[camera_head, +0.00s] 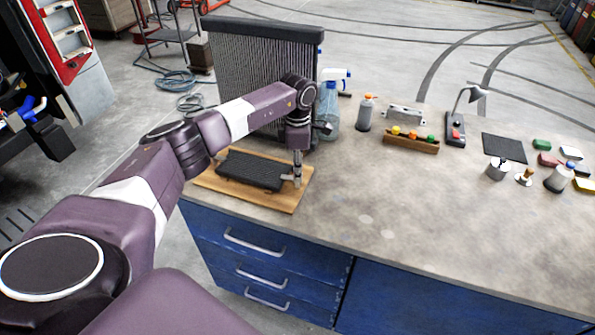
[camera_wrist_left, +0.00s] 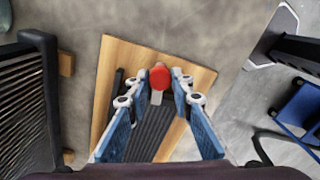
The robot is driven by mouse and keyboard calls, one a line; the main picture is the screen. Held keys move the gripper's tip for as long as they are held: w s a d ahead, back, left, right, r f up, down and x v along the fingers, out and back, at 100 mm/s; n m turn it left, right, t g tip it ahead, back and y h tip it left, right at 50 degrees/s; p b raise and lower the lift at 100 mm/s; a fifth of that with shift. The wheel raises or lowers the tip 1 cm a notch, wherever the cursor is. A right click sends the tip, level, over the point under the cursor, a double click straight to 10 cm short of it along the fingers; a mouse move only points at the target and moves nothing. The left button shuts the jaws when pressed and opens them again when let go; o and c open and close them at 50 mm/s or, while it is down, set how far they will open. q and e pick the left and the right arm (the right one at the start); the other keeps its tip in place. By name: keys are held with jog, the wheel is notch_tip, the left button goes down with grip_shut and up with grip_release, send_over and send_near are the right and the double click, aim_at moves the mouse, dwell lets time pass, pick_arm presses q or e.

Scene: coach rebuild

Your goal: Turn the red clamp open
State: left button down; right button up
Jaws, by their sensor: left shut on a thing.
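The red clamp (camera_wrist_left: 159,75) shows in the left wrist view as a rounded red end on a short pale stem. It is at the end of a dark ribbed part (camera_wrist_left: 150,137) on a wooden board (camera_wrist_left: 119,60). My left gripper (camera_wrist_left: 158,88) is shut on the clamp, with one fingertip on each side of it. In the head view my left gripper (camera_head: 298,168) points down at the right end of the ribbed part (camera_head: 250,170) on the board (camera_head: 270,200); the clamp's red is hidden there. My right gripper is not in view.
A tall radiator (camera_head: 262,75) stands behind the board. A spray bottle (camera_head: 330,108), an orange-capped bottle (camera_head: 365,113) and a wooden rack (camera_head: 411,144) stand to the right on the workbench (camera_head: 420,215). The bench's front middle is clear.

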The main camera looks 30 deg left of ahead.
pick_arm(q)
jog(key=n+b, duration=0.1)
jog(key=n, duration=0.2)
jog(key=shift+n, duration=0.3)
jog(key=n+b, duration=0.1)
jog(key=n, duration=0.2)
jog(key=shift+w+n, duration=0.1)
jog(key=shift+n, duration=0.2)
jog(key=n, duration=0.3)
jog(key=shift+r+n, duration=0.1)
jog(key=shift+n, duration=0.2)
jog(key=shift+n+b, duration=0.3)
jog(key=shift+n, duration=1.6)
jog(key=shift+r, duration=0.1)
jog(key=c, duration=1.9)
grip_release()
jog(key=shift+o, duration=1.1)
